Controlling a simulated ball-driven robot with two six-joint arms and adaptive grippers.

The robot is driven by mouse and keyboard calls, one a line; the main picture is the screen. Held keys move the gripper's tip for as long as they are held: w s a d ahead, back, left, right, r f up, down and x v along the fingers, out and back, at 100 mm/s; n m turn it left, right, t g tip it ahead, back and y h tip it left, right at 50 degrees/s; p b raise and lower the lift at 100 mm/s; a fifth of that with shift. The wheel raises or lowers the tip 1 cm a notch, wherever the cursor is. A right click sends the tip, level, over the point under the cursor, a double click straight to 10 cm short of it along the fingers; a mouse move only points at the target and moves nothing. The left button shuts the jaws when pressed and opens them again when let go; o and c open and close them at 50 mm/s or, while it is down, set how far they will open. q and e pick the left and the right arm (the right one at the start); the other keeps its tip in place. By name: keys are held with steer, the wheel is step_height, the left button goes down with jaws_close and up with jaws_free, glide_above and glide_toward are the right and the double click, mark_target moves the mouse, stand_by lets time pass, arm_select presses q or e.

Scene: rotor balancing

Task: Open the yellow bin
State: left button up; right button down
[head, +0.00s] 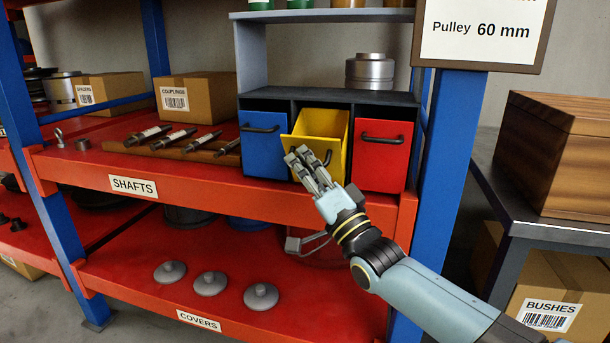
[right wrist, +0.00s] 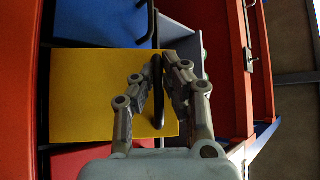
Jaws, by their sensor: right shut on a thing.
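The yellow bin (head: 321,124) sits between the blue bin (head: 264,146) and the red bin (head: 383,156) in a grey bin rack on the red shelf. It is pulled out and tilted forward, with its open top showing. My right gripper (head: 297,156) is at its front, shut on the dark handle (right wrist: 158,92) of the yellow bin. The right wrist view shows the fingers (right wrist: 164,66) on both sides of the handle, in front of the yellow face (right wrist: 90,95). My left gripper is not in view.
A blue rack post (head: 441,180) stands right of the bins, beside my right arm. Shafts (head: 172,139) lie left of the bins. Grey covers (head: 210,283) lie on the shelf below. A wooden box (head: 560,150) stands on a dark table at right.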

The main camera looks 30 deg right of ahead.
steer(key=shift+s+a+f+n+y+b, duration=0.15)
steer(key=shift+f+n+y+b, duration=0.25)
steer(key=shift+n+b, duration=0.1)
steer(key=shift+s+a+f+n+y+b, duration=0.15)
steer(key=shift+f+n+y+b, duration=0.15)
steer(key=shift+f+n+b, duration=0.15)
steer(key=shift+r, duration=0.15)
steer(key=c, duration=1.4)
jaws_free()
steer(key=shift+w, duration=0.1)
steer(key=v, duration=1.2)
steer(key=shift+f, duration=0.2)
steer(key=shift+w, duration=0.1)
